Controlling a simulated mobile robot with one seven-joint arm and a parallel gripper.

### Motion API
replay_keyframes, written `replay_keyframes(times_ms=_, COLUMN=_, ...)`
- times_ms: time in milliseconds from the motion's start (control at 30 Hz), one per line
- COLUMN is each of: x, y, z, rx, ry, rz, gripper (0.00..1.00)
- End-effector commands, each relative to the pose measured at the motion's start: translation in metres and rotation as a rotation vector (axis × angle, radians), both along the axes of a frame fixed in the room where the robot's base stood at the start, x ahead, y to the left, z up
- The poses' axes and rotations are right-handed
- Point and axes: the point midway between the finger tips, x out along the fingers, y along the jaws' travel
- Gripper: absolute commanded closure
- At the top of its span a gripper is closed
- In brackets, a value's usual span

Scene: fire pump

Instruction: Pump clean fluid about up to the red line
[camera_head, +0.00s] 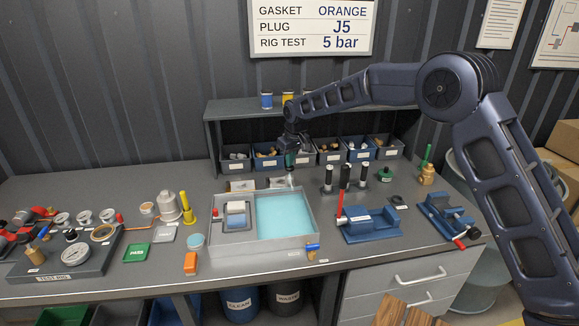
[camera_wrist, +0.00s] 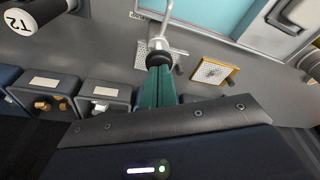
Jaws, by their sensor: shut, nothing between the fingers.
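My gripper (camera_head: 290,160) is over the back edge of the grey basin, with its arm reaching in from the right. In the wrist view its green fingers (camera_wrist: 158,88) are shut and empty. Their tips are close to the black collar of a metal spout (camera_wrist: 160,45); I cannot tell if they touch it. The spout also shows in the head view (camera_head: 291,180) and reaches over the basin (camera_head: 316,233). Pale blue fluid (camera_head: 285,215) covers the basin's right part. Blue CLEAN (camera_head: 240,303) and dark WASTE (camera_head: 287,300) drums stand under the bench. I cannot make out a red line.
Several parts bins (camera_head: 312,154) line the back shelf. Black-handled tools (camera_head: 345,177) stand right of the basin, with a red-handled one (camera_head: 342,190) and blue vises (camera_head: 372,225). A test rig with gauge (camera_head: 70,255) is at left. A blue-orange item (camera_head: 312,250) lies in front.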

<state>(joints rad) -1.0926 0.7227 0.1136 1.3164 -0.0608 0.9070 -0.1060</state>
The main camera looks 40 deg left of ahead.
Motion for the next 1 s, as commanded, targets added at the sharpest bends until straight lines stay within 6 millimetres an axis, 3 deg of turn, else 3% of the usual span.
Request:
replay_keyframes(times_ms=567, x=-0.001, y=-0.001, z=-0.02, rx=-0.003, ry=0.002, rz=0.0, gripper=1.0)
replay_keyframes(times_ms=1000, x=-0.001, y=-0.001, z=-0.012, rx=-0.003, ry=0.002, rz=0.0, gripper=1.0)
